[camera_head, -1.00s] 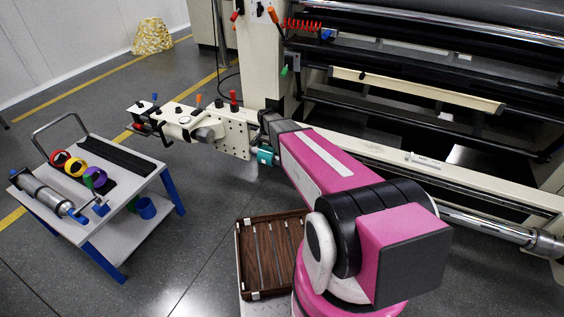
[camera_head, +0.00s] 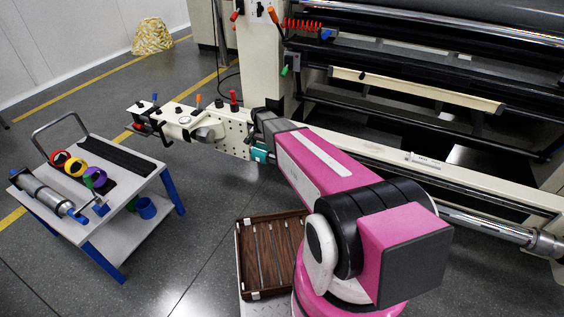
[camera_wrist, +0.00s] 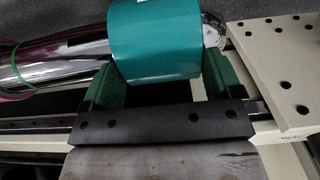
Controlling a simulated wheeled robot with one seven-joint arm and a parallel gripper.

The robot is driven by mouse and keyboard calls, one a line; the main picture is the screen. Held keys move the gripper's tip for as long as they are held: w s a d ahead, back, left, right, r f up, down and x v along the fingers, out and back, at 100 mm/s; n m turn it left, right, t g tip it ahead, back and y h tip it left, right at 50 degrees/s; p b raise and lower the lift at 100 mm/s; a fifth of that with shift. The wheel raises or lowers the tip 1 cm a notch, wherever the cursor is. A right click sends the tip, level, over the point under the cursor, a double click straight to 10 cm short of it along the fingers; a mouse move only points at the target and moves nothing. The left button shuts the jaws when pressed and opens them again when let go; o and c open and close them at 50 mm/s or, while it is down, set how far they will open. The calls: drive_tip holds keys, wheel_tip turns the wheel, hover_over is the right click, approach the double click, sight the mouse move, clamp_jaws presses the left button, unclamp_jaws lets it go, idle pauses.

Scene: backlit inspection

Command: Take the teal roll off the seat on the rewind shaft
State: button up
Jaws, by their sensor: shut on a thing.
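The teal roll (camera_wrist: 155,40) is between the green fingers of my gripper (camera_wrist: 162,68) in the wrist view. The gripper is shut on it. The shiny rewind shaft (camera_wrist: 62,55) comes in from the left and meets the roll's left side. I cannot tell whether any of the shaft is still inside the roll. In the head view only a small part of the teal roll (camera_head: 260,153) shows below the end of my arm, which hides the fingers. Part of the shaft (camera_head: 487,228) shows at the lower right.
A cream drilled plate (camera_wrist: 277,70) is close on the right of the roll. In the head view a grey cart (camera_head: 130,215) with coloured rings stands at the left. A brown slatted tray (camera_head: 242,270) is at the front. Open floor lies between cart and tray.

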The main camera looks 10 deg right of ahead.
drive_tip(key=w+a, duration=0.7)
drive_tip(key=a, duration=0.3)
drive_tip(key=shift+w+a, duration=0.3)
drive_tip(key=shift+w, duration=0.05)
idle(2.6)
idle(0.6)
wheel_tip(320, 180, up, 15)
drive_tip(key=s+d+r+n, duration=0.3)
drive_tip(key=s+d+r, duration=0.6)
drive_tip(key=s+r, duration=0.2)
drive_tip(key=s+d+r+n, duration=0.4)
drive_tip(key=s+d+r, duration=0.6)
drive_tip(key=s+r, duration=0.2)
drive_tip(key=shift+s+d, duration=0.2)
drive_tip(key=shift+s, duration=0.85)
drive_tip(key=shift+a, duration=0.1)
